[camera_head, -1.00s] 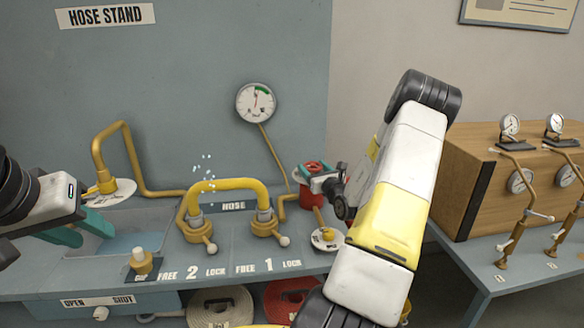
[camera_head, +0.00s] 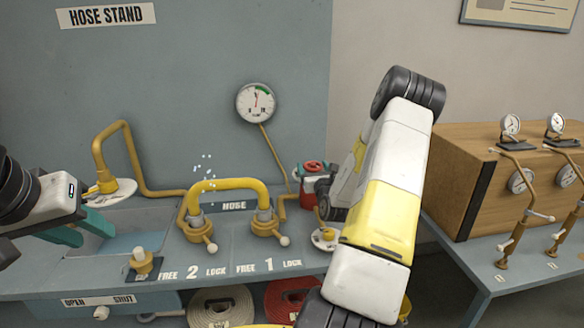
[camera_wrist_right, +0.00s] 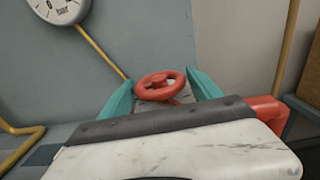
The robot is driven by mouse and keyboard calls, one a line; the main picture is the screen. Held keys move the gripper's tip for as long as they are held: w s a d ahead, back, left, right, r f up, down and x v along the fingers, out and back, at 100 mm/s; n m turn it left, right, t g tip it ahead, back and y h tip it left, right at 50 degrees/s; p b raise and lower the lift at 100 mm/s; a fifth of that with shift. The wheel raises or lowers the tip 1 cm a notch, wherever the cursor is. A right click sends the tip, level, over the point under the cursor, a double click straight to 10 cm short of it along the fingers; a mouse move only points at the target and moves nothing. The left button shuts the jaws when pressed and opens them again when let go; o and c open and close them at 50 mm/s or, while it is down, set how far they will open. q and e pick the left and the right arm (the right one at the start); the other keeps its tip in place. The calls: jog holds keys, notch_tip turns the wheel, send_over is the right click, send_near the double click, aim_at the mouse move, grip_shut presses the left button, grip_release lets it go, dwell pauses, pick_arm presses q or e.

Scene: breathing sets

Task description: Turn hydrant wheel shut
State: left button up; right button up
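The red hydrant wheel (camera_head: 314,167) sits on top of a red hydrant at the right of the stand. In the right wrist view the wheel (camera_wrist_right: 160,84) shows between two teal fingers. My right gripper (camera_head: 312,173) is around the wheel, its fingers apart, one on each side. I cannot tell if they touch the rim. The hydrant's body is mostly hidden behind the gripper and arm. My left gripper (camera_head: 82,230) is open and empty over the sink at the left.
A yellow hose loop (camera_head: 228,185) joins two valves left of the hydrant, with water drops above it. A dial gauge (camera_head: 256,102) hangs on the panel. A white disc (camera_head: 325,238) is at the stand's right end. A wooden box (camera_head: 465,180) stands further right.

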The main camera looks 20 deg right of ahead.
jog(key=shift+o, duration=0.7)
jog(key=v, duration=0.8)
jog(key=shift+w, duration=0.1)
